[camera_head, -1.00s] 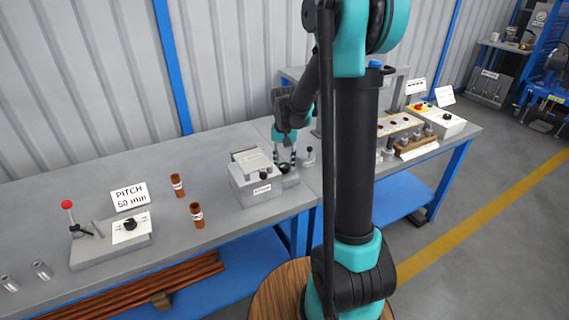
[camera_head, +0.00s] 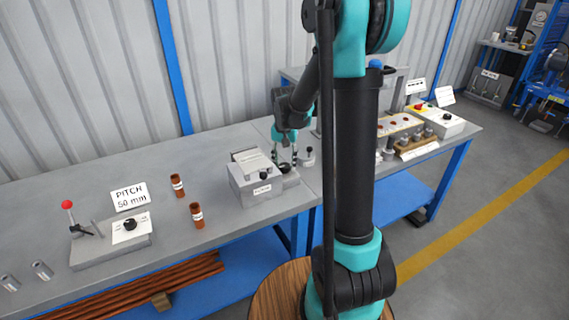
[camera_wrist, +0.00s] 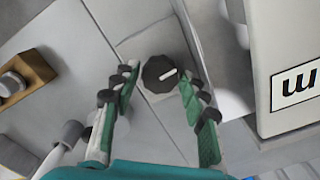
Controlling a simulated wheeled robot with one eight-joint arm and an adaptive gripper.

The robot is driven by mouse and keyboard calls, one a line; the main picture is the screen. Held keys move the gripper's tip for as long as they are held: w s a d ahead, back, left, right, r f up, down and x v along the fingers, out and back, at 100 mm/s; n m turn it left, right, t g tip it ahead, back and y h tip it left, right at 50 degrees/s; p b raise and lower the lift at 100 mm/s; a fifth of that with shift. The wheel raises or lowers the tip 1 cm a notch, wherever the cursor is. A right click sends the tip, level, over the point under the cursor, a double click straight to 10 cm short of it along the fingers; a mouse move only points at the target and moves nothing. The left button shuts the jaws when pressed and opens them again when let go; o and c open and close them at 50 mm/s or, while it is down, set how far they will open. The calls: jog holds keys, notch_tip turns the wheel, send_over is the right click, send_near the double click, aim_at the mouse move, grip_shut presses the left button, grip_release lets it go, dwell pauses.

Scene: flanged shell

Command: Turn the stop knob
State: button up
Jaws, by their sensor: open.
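A dark, faceted knob (camera_wrist: 160,74) with a white mark on its top sits on a grey block, between the fingers of my gripper (camera_wrist: 158,82) in the wrist view. The fingers are open on either side of it, with gaps showing, so it is not clasped. In the head view my gripper (camera_head: 285,157) is over the right end of a grey fixture (camera_head: 262,190), where the dark knob (camera_head: 285,168) shows small. I cannot read a stop label on it.
A small post (camera_head: 309,157) stands just right of my gripper. Two brown tubes (camera_head: 177,185) stand on the bench to the left. A lever fixture (camera_head: 110,242) and a pitch sign (camera_head: 130,196) are further left. The bench behind the fixture is clear.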

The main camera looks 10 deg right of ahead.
aim_at(285, 165)
notch_tip(285, 165, up, 12)
dwell(0.6)
jog(key=s+d+f+n+t, duration=0.2)
jog(key=s+f, duration=0.4)
jog(key=s, duration=0.5)
jog(key=s+d+f+n+t, duration=0.2)
jog(key=s+f, duration=0.5)
jog(key=s, duration=0.4)
jog(key=shift+d+f, duration=0.15)
jog(key=shift+f, duration=0.1)
dwell(0.6)
